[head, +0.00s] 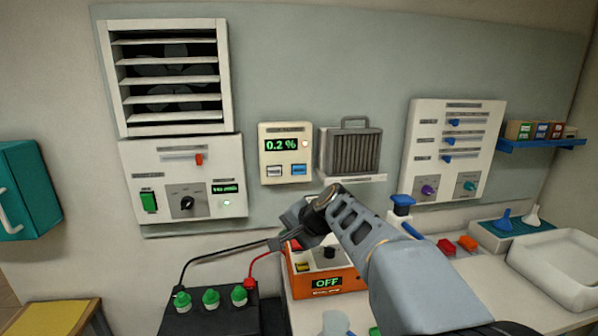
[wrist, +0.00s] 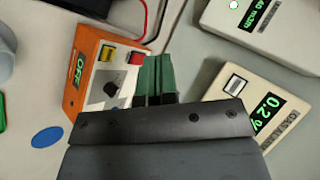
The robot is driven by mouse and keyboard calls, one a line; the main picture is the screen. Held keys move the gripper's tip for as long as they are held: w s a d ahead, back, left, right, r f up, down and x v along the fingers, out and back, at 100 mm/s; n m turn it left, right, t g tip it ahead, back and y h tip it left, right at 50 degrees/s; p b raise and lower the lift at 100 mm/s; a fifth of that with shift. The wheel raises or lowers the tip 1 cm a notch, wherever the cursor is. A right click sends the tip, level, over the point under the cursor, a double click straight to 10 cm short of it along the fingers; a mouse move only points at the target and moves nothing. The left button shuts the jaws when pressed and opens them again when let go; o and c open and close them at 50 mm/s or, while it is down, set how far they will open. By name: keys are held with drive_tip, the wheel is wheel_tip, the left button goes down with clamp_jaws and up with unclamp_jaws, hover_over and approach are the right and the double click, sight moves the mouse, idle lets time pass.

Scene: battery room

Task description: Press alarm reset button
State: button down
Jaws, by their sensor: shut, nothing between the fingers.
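The cream gas alarm panel (head: 287,139) hangs on the wall in the middle of the head view and reads 0.2 %. Under its display are a pale button (head: 274,171) and a blue button (head: 299,169); their labels are too small to read. In the head view my arm mostly hides the gripper, below the alarm panel.
The orange charger (head: 325,283) reads OFF and stands on the bench, close under my arm. Black and red cables run to a battery (head: 211,317) with green caps at lower left. A fan control panel (head: 188,180) is left of the alarm, a grey heater (head: 350,152) right.

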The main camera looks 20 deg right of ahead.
drive_tip(key=w+d+r+m+t, duration=0.4)
drive_tip(key=w+d+r+m, duration=0.2)
drive_tip(key=w+d, duration=0.2)
drive_tip(key=shift+w+d+r+m, duration=0.2)
drive_tip(key=shift+w+d+m, duration=0.1)
drive_tip(key=shift+w, duration=0.7)
drive_tip(key=shift+a, duration=0.1)
